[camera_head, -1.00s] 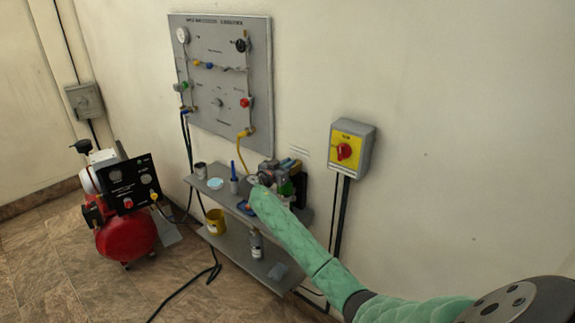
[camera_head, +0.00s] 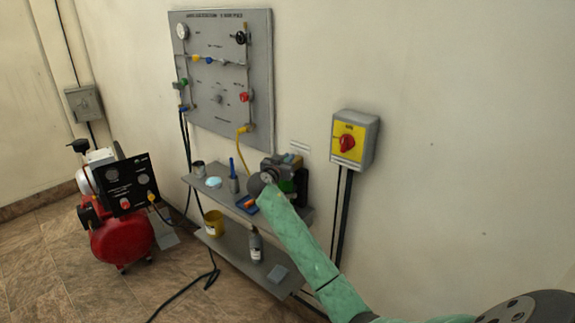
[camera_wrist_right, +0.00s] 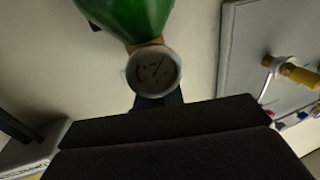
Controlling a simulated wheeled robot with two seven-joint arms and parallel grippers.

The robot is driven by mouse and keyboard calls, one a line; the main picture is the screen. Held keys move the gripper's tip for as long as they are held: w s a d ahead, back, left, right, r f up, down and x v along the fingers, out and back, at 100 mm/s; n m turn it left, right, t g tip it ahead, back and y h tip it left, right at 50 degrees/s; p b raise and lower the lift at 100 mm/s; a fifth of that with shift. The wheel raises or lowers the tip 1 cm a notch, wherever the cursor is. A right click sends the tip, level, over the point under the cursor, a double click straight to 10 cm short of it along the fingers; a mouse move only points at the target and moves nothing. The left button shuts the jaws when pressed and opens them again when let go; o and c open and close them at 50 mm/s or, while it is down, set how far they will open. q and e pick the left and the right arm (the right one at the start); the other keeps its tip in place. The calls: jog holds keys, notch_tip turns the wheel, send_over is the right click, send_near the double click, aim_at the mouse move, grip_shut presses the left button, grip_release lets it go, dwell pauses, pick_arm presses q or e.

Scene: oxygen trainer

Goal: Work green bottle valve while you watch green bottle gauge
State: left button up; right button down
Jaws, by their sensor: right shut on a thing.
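The green bottle (camera_wrist_right: 127,14) hangs into the top of the right wrist view. A small part of it (camera_head: 287,187) shows behind my right arm in the head view. The round green bottle gauge (camera_wrist_right: 153,72) faces the wrist camera below the bottle's neck. Its dial is dim; a dark needle seems to slant to the upper right, and I cannot read the value. My right gripper (camera_head: 283,163) is at the bottle's top end, shut on the green bottle valve. The valve and fingertips are hidden by the dark gripper body in the wrist view. My left gripper is out of view.
A grey two-level shelf (camera_head: 229,244) carries a yellow cup (camera_head: 214,222), a small bottle (camera_head: 255,244) and other items. The grey wall panel (camera_head: 218,127) is above it. A red compressor (camera_head: 122,241) stands left, and a yellow switch box (camera_head: 353,140) is right.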

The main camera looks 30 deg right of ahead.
jog(key=n+t+y+b, duration=0.1)
jog(key=n+t+y, duration=0.1)
jog(key=shift+w+a+t+b, duration=0.1)
jog(key=shift+t+b, duration=0.25)
jog(key=shift+t, duration=0.05)
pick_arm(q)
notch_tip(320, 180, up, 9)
pick_arm(e)
jog(key=shift+n+t+y, duration=1.1)
jog(key=shift+y, duration=0.1)
jog(key=n+t+y, duration=0.1)
jog(key=n+t+y+p, duration=0.1)
jog(key=y, duration=0.1)
jog(key=n+y+p, duration=0.1)
jog(key=shift+w+a+r+n+t+y, duration=0.1)
jog(key=shift+w+a+n+t+y, duration=0.2)
jog(key=shift+t+y, duration=0.1)
pick_arm(q)
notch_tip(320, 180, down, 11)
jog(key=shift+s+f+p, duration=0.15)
jog(key=shift+p, duration=0.2)
pick_arm(e)
jog(key=shift+y, duration=0.3)
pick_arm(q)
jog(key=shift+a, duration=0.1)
pick_arm(e)
jog(key=c, duration=1.5)
grip_release()
